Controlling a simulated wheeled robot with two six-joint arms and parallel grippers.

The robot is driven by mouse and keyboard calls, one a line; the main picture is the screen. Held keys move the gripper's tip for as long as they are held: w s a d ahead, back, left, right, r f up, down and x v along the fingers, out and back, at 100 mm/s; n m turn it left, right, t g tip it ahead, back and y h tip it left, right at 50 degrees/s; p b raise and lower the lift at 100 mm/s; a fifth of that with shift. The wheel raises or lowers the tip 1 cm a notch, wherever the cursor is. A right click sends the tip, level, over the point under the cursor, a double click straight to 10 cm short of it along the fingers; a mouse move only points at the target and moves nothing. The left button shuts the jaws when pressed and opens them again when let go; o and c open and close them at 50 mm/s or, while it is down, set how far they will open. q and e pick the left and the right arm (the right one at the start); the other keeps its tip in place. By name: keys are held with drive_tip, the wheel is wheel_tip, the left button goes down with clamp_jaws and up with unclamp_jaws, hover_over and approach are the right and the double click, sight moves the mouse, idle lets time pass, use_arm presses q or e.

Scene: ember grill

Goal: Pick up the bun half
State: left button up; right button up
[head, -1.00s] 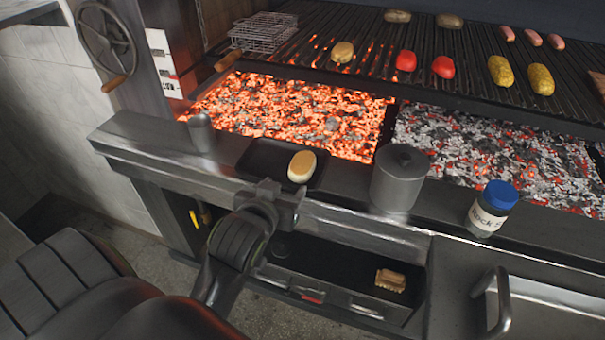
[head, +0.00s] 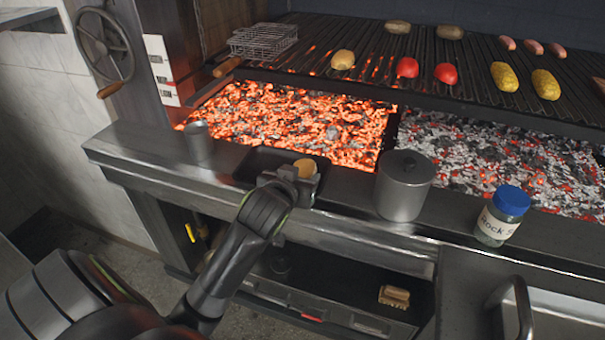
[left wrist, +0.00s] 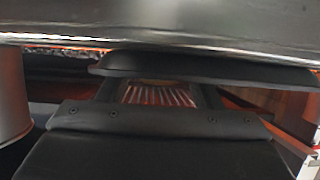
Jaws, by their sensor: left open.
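The bun half (head: 305,167) is pale tan and sits on the small black tray (head: 261,158) on the steel ledge. In the head view its near and left parts are hidden by my left gripper (head: 289,181). My left gripper is open, over the near right part of the tray and right at the bun half. I cannot tell if the fingers touch it. In the left wrist view my gripper body (left wrist: 155,115) fills the lower middle, and I cannot make out the bun half there. My right gripper is not in view.
A lidded steel pot (head: 404,188) stands close right of the tray, and a steel cup (head: 199,142) stands left of it. A blue-capped jar (head: 503,214) is further right. Glowing coals (head: 290,122) lie just behind, below the grill grate (head: 360,75) with food on it.

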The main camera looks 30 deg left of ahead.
use_arm(q)
drive_tip(key=shift+w+a+f, duration=0.1)
drive_tip(key=shift+w+f, duration=0.05)
drive_tip(key=shift+w, duration=0.2)
drive_tip(key=c, duration=0.6)
